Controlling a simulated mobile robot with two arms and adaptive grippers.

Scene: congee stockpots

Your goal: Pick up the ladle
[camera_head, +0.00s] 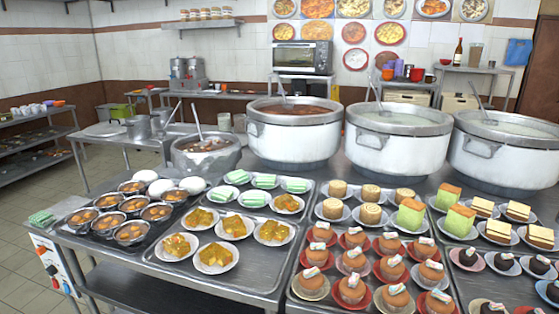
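Several ladles show, mostly as handles. One ladle (198,123) leans in the small metal pot (206,160) at the left of the counter. Another ladle (282,89) stands in the left white stockpot (292,141), which holds a reddish-brown liquid. A third ladle (375,92) stands in the middle white stockpot (394,153), and one more ladle (475,97) in the right white stockpot (503,160); both hold pale congee. Their bowls are hidden in the pots. Which ladle the task means, I cannot tell. Neither of my grippers is in view.
Trays of plated cakes, buns and yellow pastries (215,257) crowd the counter in front of the stockpots. Dark bowls of food (131,232) sit at the left. A side table (136,147) with metal cups stands behind. Open floor (30,200) lies at the left.

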